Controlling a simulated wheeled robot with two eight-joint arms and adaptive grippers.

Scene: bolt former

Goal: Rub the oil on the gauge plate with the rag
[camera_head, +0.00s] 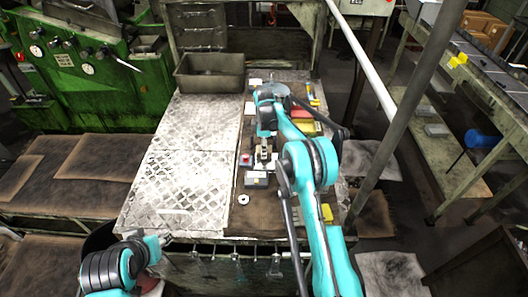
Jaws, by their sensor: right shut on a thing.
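My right gripper (263,153) points down over the dark right part of the workbench (262,215), its teal arm bent above it. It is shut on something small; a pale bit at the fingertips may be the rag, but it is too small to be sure. Just below the fingertips lies a small grey plate-like block (256,180), which may be the gauge plate. I cannot make out oil on it, or whether the fingers touch it. My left gripper (163,239) is low at the bench's front left edge, away from these things; its fingers are too small to read.
A small red-topped piece (245,160) sits left of the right gripper. Red and yellow bins (308,128) stand behind my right arm. A white ring (243,198) lies nearer the front. A grey metal bin (210,73) stands at the back. The checkered plate (180,180) at left is clear.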

